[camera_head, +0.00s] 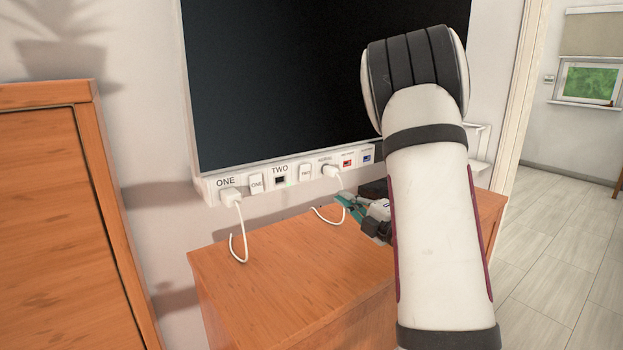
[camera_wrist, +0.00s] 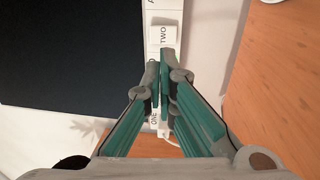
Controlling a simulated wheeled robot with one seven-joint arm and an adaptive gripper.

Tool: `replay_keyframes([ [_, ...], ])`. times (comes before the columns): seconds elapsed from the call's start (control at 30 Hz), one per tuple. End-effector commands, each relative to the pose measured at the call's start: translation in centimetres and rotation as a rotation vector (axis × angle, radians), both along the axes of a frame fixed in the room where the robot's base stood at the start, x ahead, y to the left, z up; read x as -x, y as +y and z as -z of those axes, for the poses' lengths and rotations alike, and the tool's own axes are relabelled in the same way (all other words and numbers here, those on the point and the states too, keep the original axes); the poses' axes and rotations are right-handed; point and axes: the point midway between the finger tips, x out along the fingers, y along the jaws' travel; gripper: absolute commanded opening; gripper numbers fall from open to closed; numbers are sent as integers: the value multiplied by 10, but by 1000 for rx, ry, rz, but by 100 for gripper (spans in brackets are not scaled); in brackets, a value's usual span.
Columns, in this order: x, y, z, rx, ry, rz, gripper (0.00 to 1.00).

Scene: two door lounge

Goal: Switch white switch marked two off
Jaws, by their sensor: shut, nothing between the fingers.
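The white switch marked TWO (camera_head: 305,172) is on the white panel below the dark screen, just right of the TWO label and its black socket (camera_head: 280,180). In the wrist view a white block reading TWO (camera_wrist: 164,36) lies just beyond my fingertips. I cannot tell which way the switch is tipped. My gripper (camera_wrist: 159,72) is shut and empty, its teal fingers together over the panel. In the head view my gripper (camera_head: 346,202) is low in front of the panel, above the wooden cabinet, partly hidden by my arm. Contact with the switch cannot be seen.
A white switch marked ONE (camera_head: 256,184) and a white plug with a cable (camera_head: 231,197) are at the panel's left. Another plug (camera_head: 330,170) is right of switch TWO. The wooden cabinet top (camera_head: 275,275) lies below. The screen (camera_head: 290,85) rises above.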

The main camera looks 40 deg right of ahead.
Motion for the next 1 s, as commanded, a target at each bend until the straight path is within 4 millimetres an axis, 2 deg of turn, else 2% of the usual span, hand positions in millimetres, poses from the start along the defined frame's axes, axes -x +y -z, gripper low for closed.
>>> replay_keyframes([
  [0.23,-19,2,-2,0,-1,-3,0],
  [0.7,-107,5,-13,1,-1,-3,0],
  [0.83,-125,5,-15,0,-1,-2,0],
  [1.0,-137,5,-16,0,0,-1,0],
])
